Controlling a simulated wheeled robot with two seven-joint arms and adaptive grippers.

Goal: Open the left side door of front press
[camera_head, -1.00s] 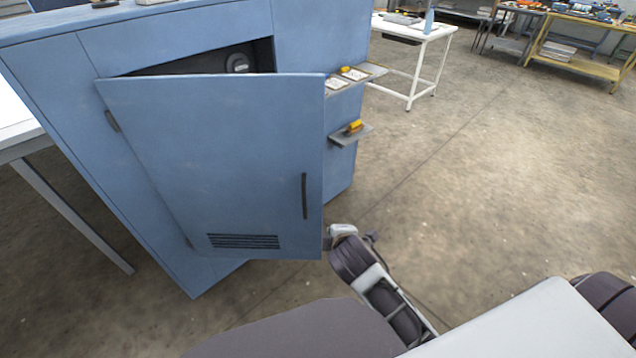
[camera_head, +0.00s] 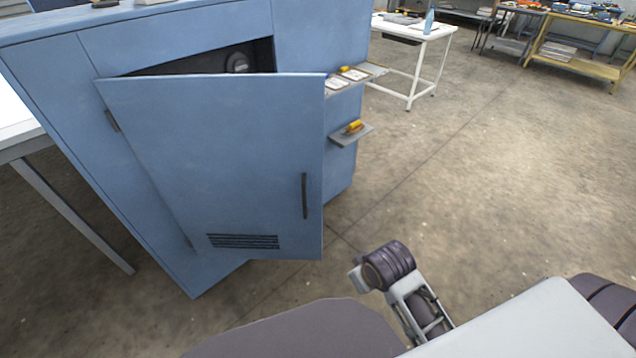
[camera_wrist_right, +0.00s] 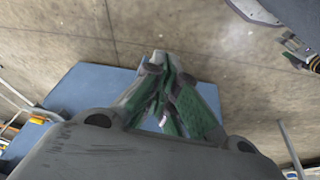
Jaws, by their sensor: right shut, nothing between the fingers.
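The blue side door (camera_head: 215,150) of the press (camera_head: 300,30) stands part-way open, hinged on its left edge and swung out towards me. Its dark vertical handle (camera_head: 305,196) is near the free right edge, and a vent grille is low on it. Above the door's top edge, a gap shows the dark interior. My right arm is right of and below the free edge, apart from it. In the right wrist view, my right gripper (camera_wrist_right: 160,62) is shut and empty, with a blue panel (camera_wrist_right: 85,88) behind it.
Small shelves (camera_head: 352,134) with yellow-handled items stick out from the press right of the door. A white table (camera_head: 420,30) and a yellow workbench (camera_head: 575,55) stand farther back. The floor (camera_head: 490,180) on the right is clear.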

